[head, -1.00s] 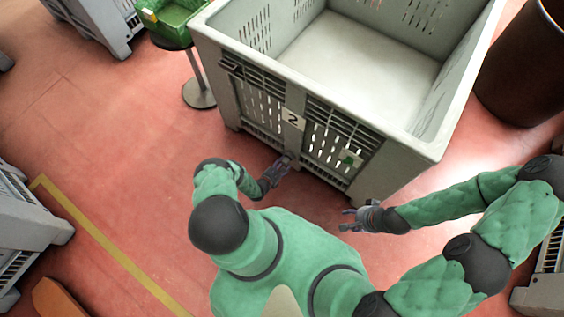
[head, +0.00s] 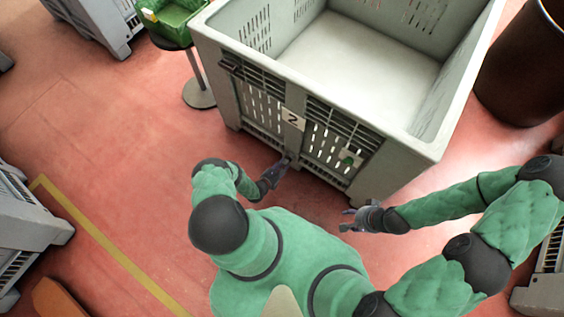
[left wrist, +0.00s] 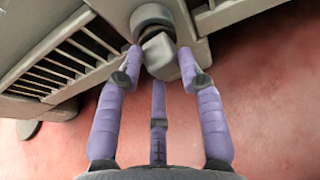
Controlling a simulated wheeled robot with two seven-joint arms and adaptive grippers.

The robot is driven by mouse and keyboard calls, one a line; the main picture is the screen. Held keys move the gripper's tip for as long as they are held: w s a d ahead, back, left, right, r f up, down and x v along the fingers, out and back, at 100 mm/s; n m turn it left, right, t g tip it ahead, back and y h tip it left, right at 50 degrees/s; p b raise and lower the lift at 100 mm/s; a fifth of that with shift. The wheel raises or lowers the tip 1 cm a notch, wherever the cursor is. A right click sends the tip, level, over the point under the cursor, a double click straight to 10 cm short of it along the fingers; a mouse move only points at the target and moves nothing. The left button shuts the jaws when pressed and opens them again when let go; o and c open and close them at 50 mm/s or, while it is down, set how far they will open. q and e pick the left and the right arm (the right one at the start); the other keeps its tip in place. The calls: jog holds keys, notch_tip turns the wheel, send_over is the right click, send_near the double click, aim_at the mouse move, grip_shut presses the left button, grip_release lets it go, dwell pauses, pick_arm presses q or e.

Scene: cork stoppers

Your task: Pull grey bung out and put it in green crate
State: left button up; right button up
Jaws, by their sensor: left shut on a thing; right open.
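The grey bung (left wrist: 160,55) shows in the left wrist view, at a round grey fitting (left wrist: 152,17) low on the large bin (head: 360,190). My left gripper (left wrist: 162,72) is shut on the bung, its purple fingers around it. In the head view my left gripper (head: 279,168) is at the foot of the bin's front, and the bung is too small to tell there. I cannot tell how far the bung sits in the fitting. My right gripper (head: 352,220) is open and empty, in front of the bin's right part. The green crate (head: 172,18) is on a round stand at the upper left.
The stand (head: 199,92) is left of the bin. The bin bears a "2" label (head: 293,118) and a small green tag (head: 348,160). A dark barrel (head: 525,70) is at the right. Grey crates stand at the left edge. The red floor between is clear.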

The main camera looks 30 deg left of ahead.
pick_arm(q)
jog(key=shift+s, duration=0.25)
jog(key=shift+s+a, duration=0.2)
jog(key=shift+s, duration=1.9)
jog(key=shift+s+a, duration=0.15)
jog(key=shift+s, duration=1.8)
